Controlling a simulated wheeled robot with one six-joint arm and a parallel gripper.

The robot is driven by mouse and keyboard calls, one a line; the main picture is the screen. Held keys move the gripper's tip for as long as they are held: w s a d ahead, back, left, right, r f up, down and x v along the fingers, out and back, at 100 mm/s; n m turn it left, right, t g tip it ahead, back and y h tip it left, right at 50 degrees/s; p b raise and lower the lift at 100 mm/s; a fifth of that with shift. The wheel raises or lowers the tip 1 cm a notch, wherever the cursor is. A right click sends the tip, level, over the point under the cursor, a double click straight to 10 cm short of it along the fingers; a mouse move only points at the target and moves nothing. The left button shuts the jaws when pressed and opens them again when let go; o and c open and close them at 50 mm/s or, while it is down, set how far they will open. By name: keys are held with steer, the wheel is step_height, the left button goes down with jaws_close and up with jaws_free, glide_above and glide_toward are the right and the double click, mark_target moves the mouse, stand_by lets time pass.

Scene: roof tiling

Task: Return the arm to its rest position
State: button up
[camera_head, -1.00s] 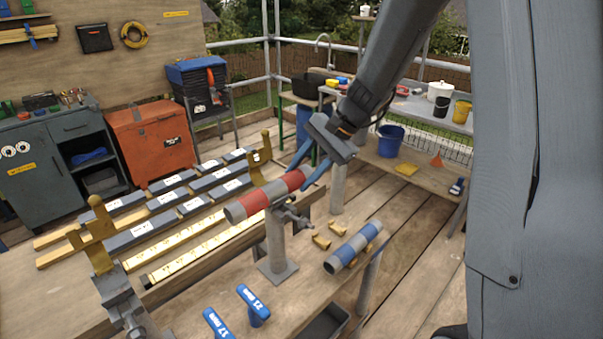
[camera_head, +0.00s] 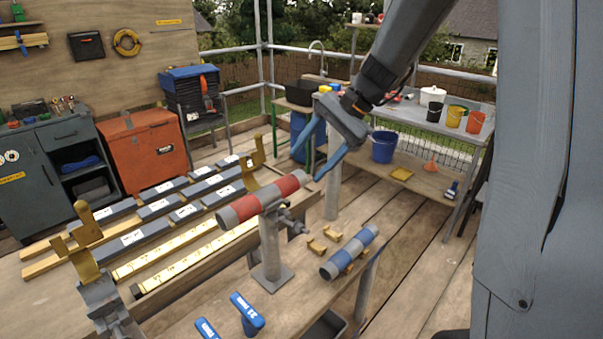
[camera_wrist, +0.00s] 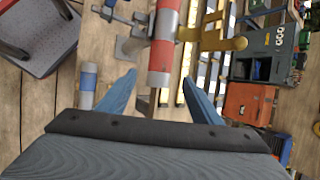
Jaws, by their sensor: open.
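My gripper (camera_head: 323,158) is open and empty in the head view, with blue fingers apart, above and behind the right end of the red-and-grey tube. The red-and-grey tube (camera_head: 262,201) rests on a grey post stand (camera_head: 270,250) on the wooden bench. In the wrist view, my gripper (camera_wrist: 158,85) shows both blue fingers spread wide. The red tube (camera_wrist: 160,55) lies ahead, between them in the picture, with no finger seen closed on it. My arm reaches down from the top right of the head view.
A blue-and-grey tube (camera_head: 349,252) lies on small yellow cradles at the bench's right. Blue-handled tools (camera_head: 247,314) stand at the front. Yellow forked supports (camera_head: 84,235) rise at the left. A blue bucket (camera_head: 383,147) stands on the shelf behind.

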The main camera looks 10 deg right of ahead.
steer(key=s+d+f+n+h, duration=0.1)
steer(key=s+f+n+h, duration=0.2)
steer(key=s, duration=0.6)
steer(key=s+d+f+n+h, duration=0.2)
steer(key=s+f+n+h, duration=0.1)
steer(key=s+f+n, duration=0.4)
steer(key=s+f, duration=0.1)
steer(key=s, duration=0.1)
steer(key=shift+s+d+f+h+b, duration=0.15)
steer(key=shift+s+f+h+b, duration=0.2)
steer(key=shift+f+h+b, duration=0.05)
stand_by(0.5)
